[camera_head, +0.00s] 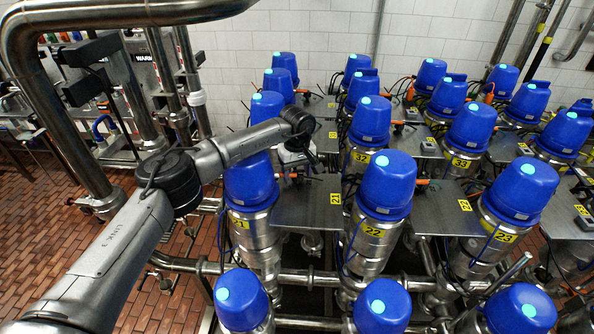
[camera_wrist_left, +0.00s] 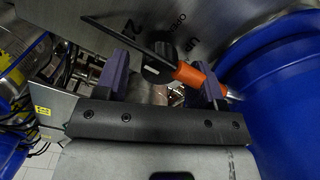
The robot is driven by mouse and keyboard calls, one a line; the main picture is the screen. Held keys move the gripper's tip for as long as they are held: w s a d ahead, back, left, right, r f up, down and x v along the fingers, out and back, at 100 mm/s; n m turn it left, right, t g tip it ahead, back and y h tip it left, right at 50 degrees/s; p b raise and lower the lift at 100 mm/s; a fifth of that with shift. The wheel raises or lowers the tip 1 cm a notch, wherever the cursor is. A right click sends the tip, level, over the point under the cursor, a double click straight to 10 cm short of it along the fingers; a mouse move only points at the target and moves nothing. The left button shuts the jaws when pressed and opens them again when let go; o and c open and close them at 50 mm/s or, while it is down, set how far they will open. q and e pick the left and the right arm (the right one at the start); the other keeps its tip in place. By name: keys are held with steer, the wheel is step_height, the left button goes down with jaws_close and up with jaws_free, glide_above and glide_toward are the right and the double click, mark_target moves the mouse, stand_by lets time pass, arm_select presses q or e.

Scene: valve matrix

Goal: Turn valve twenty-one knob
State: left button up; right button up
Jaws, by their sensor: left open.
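Valve 21 has a blue cap (camera_head: 250,185) and a yellow 21 label, with a grey metal plate (camera_head: 300,208) beside it, also marked 21. My left arm reaches in over the valve, and my left gripper (camera_head: 297,163) is at the far end of this plate, partly hidden by the wrist. In the left wrist view my left gripper (camera_wrist_left: 163,76) is open, its purple fingers apart. A black round knob (camera_wrist_left: 157,70) with a white mark shows between the fingers, on a metal panel with lettering. I cannot tell whether the fingers touch it.
An orange connector (camera_wrist_left: 190,75) sits beside the knob, close to the right finger. A large blue cap (camera_wrist_left: 278,90) fills the right of the wrist view. Valve 22 (camera_head: 387,183) stands right of the plate. Large steel pipes (camera_head: 60,130) run at the left.

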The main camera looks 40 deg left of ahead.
arm_select(q)
steer(key=shift+c, duration=0.3)
steer(key=c, duration=0.9)
steer(key=shift+o, duration=0.2)
steer(key=n, duration=0.5)
steer(key=shift+s, duration=0.1)
steer(key=n, duration=0.9)
steer(key=shift+s+n+p, duration=0.1)
steer(key=shift+n+p, duration=0.25)
steer(key=shift+n, duration=0.05)
steer(key=n, duration=0.4)
steer(key=shift+d+r+n, duration=0.1)
steer(key=shift+n, duration=0.3)
